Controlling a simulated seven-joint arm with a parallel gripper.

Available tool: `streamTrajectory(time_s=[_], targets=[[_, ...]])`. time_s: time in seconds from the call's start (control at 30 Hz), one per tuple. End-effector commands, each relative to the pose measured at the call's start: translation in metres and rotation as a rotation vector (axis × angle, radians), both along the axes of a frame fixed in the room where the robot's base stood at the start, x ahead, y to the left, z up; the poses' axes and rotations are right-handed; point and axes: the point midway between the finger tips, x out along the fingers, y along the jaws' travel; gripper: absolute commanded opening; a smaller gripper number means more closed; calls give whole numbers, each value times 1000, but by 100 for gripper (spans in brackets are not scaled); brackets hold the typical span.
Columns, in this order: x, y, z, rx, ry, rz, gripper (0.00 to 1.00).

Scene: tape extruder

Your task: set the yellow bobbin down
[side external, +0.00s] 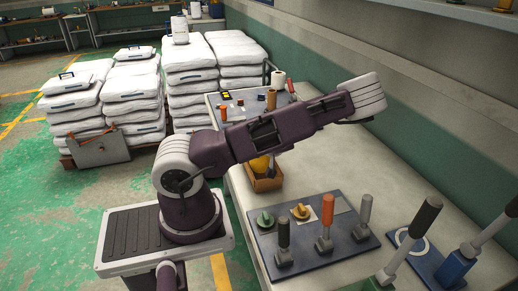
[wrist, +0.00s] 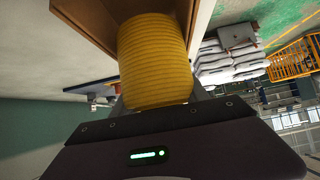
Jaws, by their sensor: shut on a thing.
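The yellow bobbin (wrist: 154,58), ribbed and barrel-shaped, fills the middle of the wrist view. My gripper (wrist: 156,98) is shut on its near end; the fingers show only in part on either side. A brown open box (wrist: 88,22) lies just beyond the bobbin in that view. In the side view the box (side external: 266,184) stands on the bench beneath my arm, with the bobbin (side external: 259,165) showing at its top, partly hidden by the arm. My gripper is hidden there. I cannot tell whether the bobbin touches the box.
A dark panel (side external: 348,250) with several upright handles and two knobs lies on the near bench. Another panel (side external: 240,116) with small parts is behind my arm. The bench (side external: 380,172) between is clear. Stacked white sacks (side external: 190,75) stand left of the bench.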

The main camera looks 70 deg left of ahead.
Motion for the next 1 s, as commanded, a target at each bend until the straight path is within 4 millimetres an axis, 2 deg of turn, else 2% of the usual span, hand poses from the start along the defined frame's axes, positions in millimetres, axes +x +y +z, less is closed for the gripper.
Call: streamTrajectory(time_s=[0.6, 0.63, 0.7, 0.73, 1.0], targets=[[0, 0, -11, 1, 0, 0, 6], [0, 0, -11, 1, 0, 0, 56], [0, 0, -11, 1, 0, 0, 70], [0, 0, -11, 1, 0, 0, 74], [0, 0, -11, 1, 0, 0, 74]])
